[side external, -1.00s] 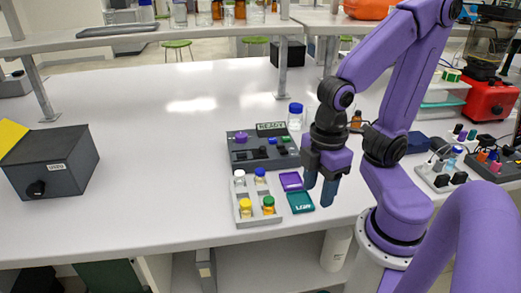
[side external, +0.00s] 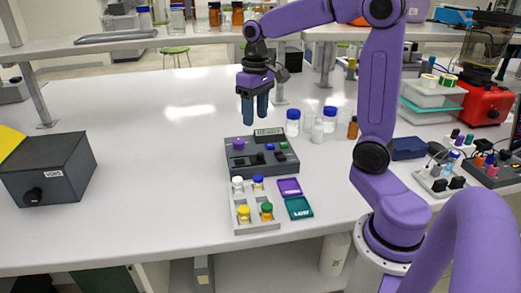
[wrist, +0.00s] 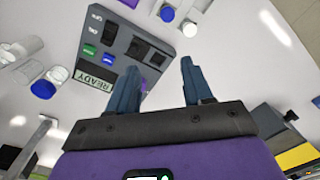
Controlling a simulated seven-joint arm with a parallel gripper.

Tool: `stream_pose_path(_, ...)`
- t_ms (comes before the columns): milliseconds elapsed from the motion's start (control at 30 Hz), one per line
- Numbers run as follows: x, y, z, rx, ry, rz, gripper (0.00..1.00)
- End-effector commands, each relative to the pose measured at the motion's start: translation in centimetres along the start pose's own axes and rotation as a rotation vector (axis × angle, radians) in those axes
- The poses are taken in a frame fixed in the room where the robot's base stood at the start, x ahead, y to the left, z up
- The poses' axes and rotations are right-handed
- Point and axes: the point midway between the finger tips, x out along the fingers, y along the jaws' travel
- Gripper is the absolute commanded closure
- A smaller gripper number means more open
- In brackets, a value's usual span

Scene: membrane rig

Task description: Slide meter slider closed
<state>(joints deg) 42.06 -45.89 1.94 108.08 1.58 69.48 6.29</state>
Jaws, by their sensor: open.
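The meter (side external: 236,168) is a dark grey box on the bench with a small display, a purple knob (side external: 239,144) and blue and dark controls. In the wrist view the meter (wrist: 122,42) shows its display (wrist: 94,81) reading READY, green and blue buttons, and two dark recessed controls. I cannot tell which part is the slider or its position. My gripper (side external: 255,119) is open and empty, pointing down above the meter's back edge, apart from it. In the wrist view my gripper (wrist: 155,75) has its fingers spread, and the left finger partly hides the knob.
A grey vial rack (side external: 256,227) with several capped vials stands in front of the meter, with purple and teal cases (side external: 299,208) beside it. Blue-capped bottles (side external: 292,127) stand behind right. A dark box (side external: 62,165) sits far left. The bench between is clear.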

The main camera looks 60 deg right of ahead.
Motion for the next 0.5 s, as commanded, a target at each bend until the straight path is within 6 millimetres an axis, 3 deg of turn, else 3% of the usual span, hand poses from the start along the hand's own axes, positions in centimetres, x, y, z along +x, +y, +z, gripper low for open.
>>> stream_pose_path(33,-0.3,1.5,-0.9,0.062,0.002,-0.001,0.50)
stream_pose_path(200,-1.1,5.2,-2.5,0.202,0.001,-0.004,0.50)
stream_pose_path(333,-1.4,6.6,-2.9,0.253,0.002,-0.005,0.50)
stream_pose_path(500,-0.7,6.9,-2.9,0.266,-0.001,-0.005,0.50)
